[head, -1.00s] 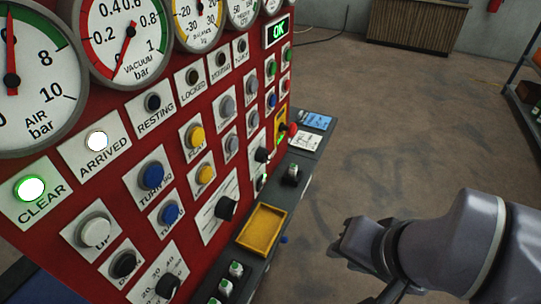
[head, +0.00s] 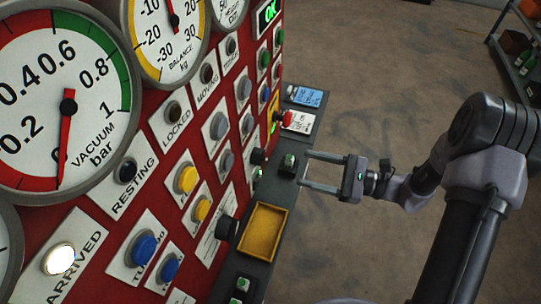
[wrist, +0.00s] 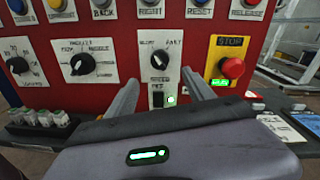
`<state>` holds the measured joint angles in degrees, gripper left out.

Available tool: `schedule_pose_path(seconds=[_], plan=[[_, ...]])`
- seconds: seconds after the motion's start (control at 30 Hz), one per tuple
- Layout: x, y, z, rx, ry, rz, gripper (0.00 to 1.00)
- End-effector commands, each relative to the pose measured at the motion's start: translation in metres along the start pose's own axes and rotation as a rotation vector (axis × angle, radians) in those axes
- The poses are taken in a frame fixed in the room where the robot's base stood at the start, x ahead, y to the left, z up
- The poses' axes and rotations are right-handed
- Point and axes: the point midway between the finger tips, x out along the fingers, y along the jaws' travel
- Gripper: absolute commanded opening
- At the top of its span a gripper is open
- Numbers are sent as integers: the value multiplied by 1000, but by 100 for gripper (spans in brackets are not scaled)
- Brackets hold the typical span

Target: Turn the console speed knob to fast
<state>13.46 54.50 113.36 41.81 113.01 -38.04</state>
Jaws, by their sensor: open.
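The speed knob (wrist: 160,60) is a black round knob on a white plate marked slow at left and fast at right, in the middle of the wrist view. Its exact pointer direction is too small to tell. In the head view the speed knob (head: 258,156) shows side-on at the right part of the red panel. My gripper (head: 304,169) is open and empty, its two fingers pointing at the panel, apart from the knob. In the wrist view my gripper (wrist: 160,78) has a finger low on each side of the knob plate.
A red stop button (wrist: 237,69) on a yellow plate is right of the knob. Another selector knob (wrist: 82,64) is to the left. A switch (wrist: 157,99) with a green light is below. A ledge with a yellow tray (head: 262,231) juts out under the panel.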

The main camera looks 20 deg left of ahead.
Motion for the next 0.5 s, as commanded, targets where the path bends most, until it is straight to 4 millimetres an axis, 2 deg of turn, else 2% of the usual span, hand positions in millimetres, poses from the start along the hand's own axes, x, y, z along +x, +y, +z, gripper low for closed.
schedule_pose_path(seconds=[0.03, 0.2, 0.3, 0.5], plan=[[16, 2, -3, 0, -2, 7, 62], [67, 2, -2, 0, -1, 6, 62], [89, 2, -2, 0, 0, 6, 62], [112, 1, -1, 0, 1, 4, 62]])
